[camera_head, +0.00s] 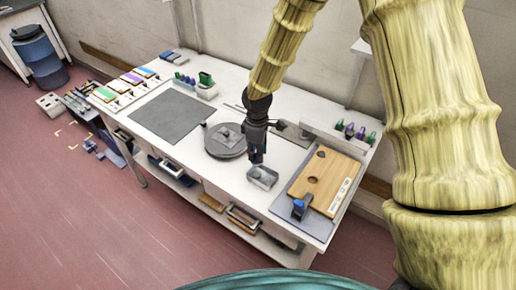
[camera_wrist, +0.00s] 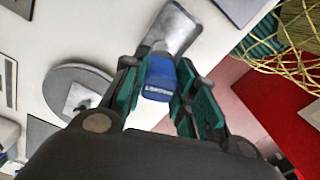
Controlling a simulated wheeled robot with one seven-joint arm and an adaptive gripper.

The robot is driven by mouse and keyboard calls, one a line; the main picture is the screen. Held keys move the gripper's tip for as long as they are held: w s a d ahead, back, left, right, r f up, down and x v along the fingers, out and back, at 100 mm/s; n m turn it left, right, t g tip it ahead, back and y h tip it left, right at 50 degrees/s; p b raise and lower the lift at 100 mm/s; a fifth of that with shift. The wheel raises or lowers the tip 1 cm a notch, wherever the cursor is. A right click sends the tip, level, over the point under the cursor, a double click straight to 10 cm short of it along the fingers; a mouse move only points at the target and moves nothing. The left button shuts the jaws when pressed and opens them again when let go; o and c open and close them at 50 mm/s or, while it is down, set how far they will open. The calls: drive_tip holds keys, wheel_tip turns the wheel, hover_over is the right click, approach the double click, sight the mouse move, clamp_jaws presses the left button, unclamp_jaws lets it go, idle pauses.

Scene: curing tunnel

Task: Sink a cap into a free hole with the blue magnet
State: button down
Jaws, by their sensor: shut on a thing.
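My gripper (camera_head: 257,155) hangs over the table, just above and behind a small metal tray (camera_head: 262,177). In the wrist view its teal fingers (camera_wrist: 160,95) are closed on the blue magnet (camera_wrist: 158,76), a blue block with pale lettering. The metal tray (camera_wrist: 178,28) lies beyond the magnet there; I cannot tell whether they touch. No cap can be made out; the tray's contents are unclear. A wooden board (camera_head: 335,170) with dark round holes lies on a grey mat to the right. I cannot tell which holes are free.
A round grey disc (camera_head: 225,152) with a small block on it stands left of my gripper. A blue-topped holder (camera_head: 299,206) stands at the board's front. Several coloured bottles (camera_head: 350,131) stand behind the board. A dark mat (camera_head: 172,115) lies bare further left.

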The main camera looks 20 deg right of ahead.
sight(258, 164)
drive_tip(key=shift+f+b, duration=1.55)
drive_tip(key=shift+f, duration=1.45)
drive_tip(key=shift+r, duration=0.1)
drive_tip(key=shift+f, duration=0.45)
idle(0.4)
drive_tip(key=shift+r+p, duration=1.7)
drive_tip(key=shift+r, duration=0.8)
drive_tip(key=shift+d, duration=0.1)
idle(0.5)
